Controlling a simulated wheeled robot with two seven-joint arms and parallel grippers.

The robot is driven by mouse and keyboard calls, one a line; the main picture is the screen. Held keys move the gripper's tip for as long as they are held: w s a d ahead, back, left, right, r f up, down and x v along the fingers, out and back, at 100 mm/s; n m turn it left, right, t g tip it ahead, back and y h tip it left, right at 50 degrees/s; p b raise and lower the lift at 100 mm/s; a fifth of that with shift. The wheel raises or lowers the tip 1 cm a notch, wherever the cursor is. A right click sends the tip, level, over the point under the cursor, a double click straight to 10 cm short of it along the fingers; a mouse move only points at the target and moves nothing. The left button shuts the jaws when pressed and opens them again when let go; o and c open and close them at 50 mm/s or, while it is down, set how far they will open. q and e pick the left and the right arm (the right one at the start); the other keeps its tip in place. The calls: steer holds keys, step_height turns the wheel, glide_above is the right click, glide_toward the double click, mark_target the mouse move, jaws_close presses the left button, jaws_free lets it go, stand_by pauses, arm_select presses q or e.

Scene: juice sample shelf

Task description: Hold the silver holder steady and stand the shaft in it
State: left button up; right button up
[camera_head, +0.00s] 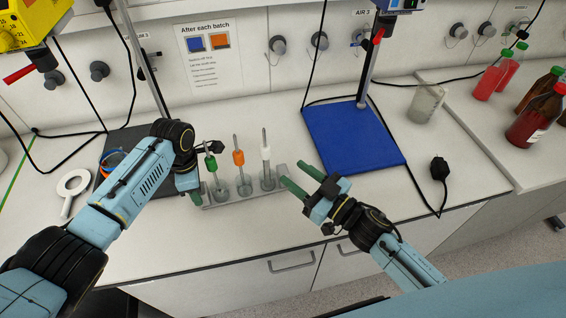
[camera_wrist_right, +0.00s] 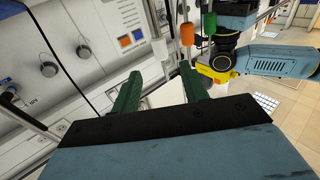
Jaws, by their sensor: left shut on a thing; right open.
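The silver holder (camera_head: 243,198) is a long, low rack on the counter. Three upright shafts stand at it in clear cups: one with a green collar (camera_head: 211,163), one with an orange collar (camera_head: 238,157) and one with a white collar (camera_head: 266,153). Their collars show in the right wrist view too, the orange one (camera_wrist_right: 187,34) near the top. My left gripper (camera_head: 196,194) is shut at the holder's left end; its fingertips are partly hidden. My right gripper (camera_head: 301,178) is open, just right of the holder, with nothing seen between its green fingers.
A blue mat (camera_head: 350,135) with a stand's pole lies behind my right gripper. A beaker (camera_head: 426,103) and red bottles (camera_head: 487,82) are at the right. A white ring-shaped object (camera_head: 72,186) lies at the far left. The counter's front edge is close below the holder.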

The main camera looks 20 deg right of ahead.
steer(key=shift+v, duration=0.75)
arm_select(q)
steer(key=o, duration=1.4)
steer(key=shift+c, duration=0.2)
